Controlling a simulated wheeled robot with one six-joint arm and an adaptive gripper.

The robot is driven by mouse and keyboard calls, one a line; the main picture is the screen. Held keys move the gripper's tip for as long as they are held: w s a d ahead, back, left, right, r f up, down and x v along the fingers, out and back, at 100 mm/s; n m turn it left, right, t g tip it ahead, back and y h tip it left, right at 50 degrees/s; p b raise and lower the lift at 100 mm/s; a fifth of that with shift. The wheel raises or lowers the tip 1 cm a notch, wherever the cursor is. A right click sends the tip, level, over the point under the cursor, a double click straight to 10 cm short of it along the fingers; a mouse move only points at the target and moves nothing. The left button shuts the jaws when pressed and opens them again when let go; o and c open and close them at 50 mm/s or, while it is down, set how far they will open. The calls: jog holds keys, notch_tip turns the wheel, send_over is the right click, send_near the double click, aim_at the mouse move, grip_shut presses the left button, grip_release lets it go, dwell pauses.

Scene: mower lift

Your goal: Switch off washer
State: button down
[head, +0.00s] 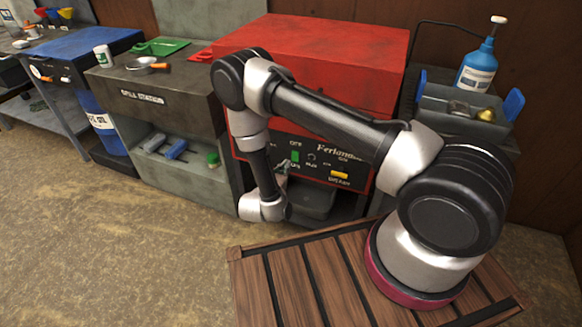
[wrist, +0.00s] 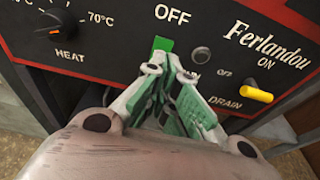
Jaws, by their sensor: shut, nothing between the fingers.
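The washer (head: 310,60) is a large red machine with a black control panel along its lower front. In the wrist view the panel (wrist: 115,20) carries a black heat knob (wrist: 62,25), a green switch (wrist: 163,44) under the word OFF, a round grey button or lamp (wrist: 201,55) and a yellow drain handle (wrist: 257,94). In the head view the green switch (head: 295,156) also shows. My gripper (wrist: 165,75) has green-padded fingers, is shut and empty, and its tips are right at the lower part of the green switch. Whether they touch it I cannot tell. The switch's lower part is hidden.
A grey station (head: 150,100) with a pan and shelf tools stands left of the washer. A grey tray (head: 455,105) and a blue pump bottle (head: 478,65) stand at the right. A slatted wooden platform (head: 330,270) lies under my arm. Open floor (head: 110,230) is at the left.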

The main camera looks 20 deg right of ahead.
jog(key=r+v, duration=0.1)
jog(key=v, duration=0.6)
jog(key=shift+r, duration=0.35)
jog(key=shift+w, duration=0.1)
